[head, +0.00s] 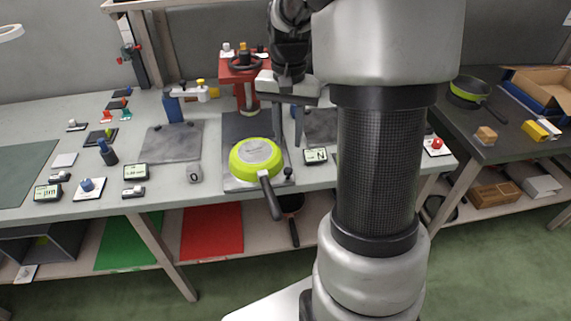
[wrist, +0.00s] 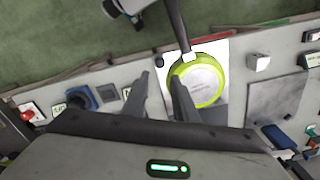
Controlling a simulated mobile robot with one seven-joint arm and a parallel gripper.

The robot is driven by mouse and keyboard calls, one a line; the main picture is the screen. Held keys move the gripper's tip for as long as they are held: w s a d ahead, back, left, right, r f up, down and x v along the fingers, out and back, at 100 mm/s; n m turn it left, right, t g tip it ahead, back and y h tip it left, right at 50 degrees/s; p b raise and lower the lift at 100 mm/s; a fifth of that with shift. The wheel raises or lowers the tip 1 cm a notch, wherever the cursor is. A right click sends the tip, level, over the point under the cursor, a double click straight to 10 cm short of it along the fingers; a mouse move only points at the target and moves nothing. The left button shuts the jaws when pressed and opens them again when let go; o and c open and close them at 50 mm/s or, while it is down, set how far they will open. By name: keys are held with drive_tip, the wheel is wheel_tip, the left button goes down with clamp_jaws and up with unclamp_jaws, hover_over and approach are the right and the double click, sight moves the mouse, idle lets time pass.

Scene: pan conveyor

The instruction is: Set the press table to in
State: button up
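The press (head: 240,78) is a red frame with a dark handwheel at the back of the bench. The press table (head: 232,126) appears to be the grey plate running forward from under it. A lime-green pan (head: 256,157) lies on its front part, handle over the bench's front edge. The pan also shows in the wrist view (wrist: 198,82). A small dark knob (head: 288,172) stands at the plate's front right corner. My gripper (head: 287,136) is open and empty, above and right of the pan. Its two fingers are apart in the wrist view (wrist: 162,88).
A display reading N (head: 315,156) sits right of the pan, and a small grey block marked 0 (head: 194,173) sits left. A grey slab (head: 172,143) and several small fixtures fill the left bench. A side table (head: 495,125) on the right holds another pan and boxes.

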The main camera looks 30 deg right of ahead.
sight(288, 170)
wheel_tip(288, 170, down, 10)
drive_tip(key=shift+f+b, duration=0.15)
drive_tip(key=shift+b, duration=0.75)
clamp_jaws()
